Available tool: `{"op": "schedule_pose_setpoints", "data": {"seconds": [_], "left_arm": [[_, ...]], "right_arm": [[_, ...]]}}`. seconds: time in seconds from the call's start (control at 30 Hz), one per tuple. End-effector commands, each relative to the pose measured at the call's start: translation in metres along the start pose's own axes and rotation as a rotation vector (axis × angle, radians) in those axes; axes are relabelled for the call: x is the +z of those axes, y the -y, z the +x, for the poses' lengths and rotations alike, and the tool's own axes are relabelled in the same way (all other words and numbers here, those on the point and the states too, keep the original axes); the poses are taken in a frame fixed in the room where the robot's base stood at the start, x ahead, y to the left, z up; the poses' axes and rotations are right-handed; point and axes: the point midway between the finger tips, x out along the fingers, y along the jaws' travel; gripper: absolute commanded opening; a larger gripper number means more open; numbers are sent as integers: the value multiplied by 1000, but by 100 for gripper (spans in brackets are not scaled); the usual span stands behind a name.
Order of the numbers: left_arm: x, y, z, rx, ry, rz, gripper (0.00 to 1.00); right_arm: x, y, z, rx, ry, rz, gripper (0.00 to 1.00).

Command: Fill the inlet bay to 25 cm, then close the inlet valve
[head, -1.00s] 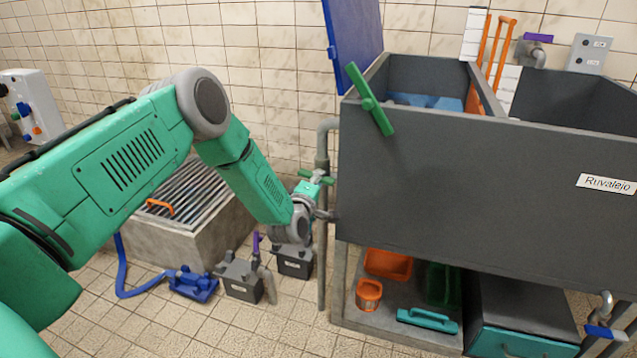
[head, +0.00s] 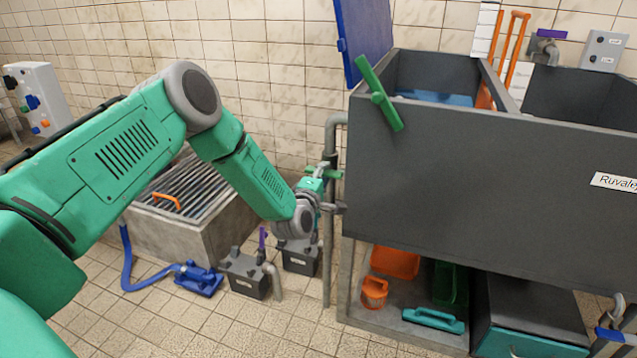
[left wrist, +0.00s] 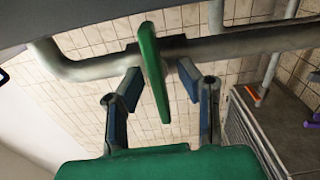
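My left gripper (head: 328,188) is at a green valve handle (head: 322,168) on the grey pipe left of the dark tank. In the left wrist view the gripper (left wrist: 157,90) is open. Its two blue-padded fingers stand either side of the green handle (left wrist: 152,68), with visible gaps. I take this as the inlet valve; no label shows. The tank's left bay (head: 437,66) holds something blue (head: 435,97), apparently water. A white gauge board (head: 485,30) stands behind it; its marks are too small to read. My right gripper is not in view.
A green lever (head: 379,93) is on the tank's front left corner, near a raised blue panel (head: 364,38). A grated concrete pit (head: 190,235), a blue pump (head: 198,278) and grey boxes (head: 250,275) stand on the floor. A shelf under the tank holds a teal-handled item (head: 433,320).

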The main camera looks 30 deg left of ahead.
Motion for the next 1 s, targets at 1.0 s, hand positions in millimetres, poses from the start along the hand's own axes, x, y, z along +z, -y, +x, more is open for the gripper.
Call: {"op": "schedule_pose_setpoints", "data": {"seconds": [1.0], "left_arm": [[-4, 3, -112, -1, -3, -3, 31]], "right_arm": [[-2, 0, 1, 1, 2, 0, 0]]}}
